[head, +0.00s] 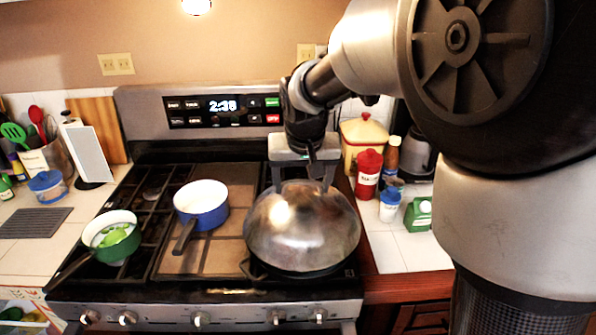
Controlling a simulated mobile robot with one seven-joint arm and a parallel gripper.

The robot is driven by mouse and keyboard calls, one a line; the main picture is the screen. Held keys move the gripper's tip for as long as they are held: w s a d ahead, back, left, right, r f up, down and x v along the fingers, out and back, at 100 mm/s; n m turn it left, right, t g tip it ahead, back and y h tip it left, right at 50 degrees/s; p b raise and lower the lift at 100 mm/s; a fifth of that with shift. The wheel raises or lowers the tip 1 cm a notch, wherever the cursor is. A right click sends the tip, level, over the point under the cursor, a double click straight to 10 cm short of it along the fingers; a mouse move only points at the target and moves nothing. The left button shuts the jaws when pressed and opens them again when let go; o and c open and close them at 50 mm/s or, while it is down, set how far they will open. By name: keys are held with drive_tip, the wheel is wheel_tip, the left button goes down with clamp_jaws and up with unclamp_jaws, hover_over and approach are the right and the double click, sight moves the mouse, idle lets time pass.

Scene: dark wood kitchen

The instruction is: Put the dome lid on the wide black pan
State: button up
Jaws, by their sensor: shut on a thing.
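The dome lid (302,232) is a shiny metal dome at the right front of the stove. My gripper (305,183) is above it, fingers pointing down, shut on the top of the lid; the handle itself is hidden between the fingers. The wide black pan (300,272) is directly beneath the lid, and only its dark front rim shows. The lid covers most of the pan from this view. I cannot tell whether the lid's edge touches the pan all around.
A blue saucepan (205,212) stands left of the lid and a green pot (113,240) farther left on the stove (190,290). A red bottle (368,175), a blue-and-white cup (389,206) and a green carton (418,215) crowd the right counter (415,255).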

drive_tip(key=shift+f, duration=1.05)
drive_tip(key=shift+f+b, duration=0.3)
drive_tip(key=o, duration=2.1)
drive_tip(key=shift+r, duration=0.1)
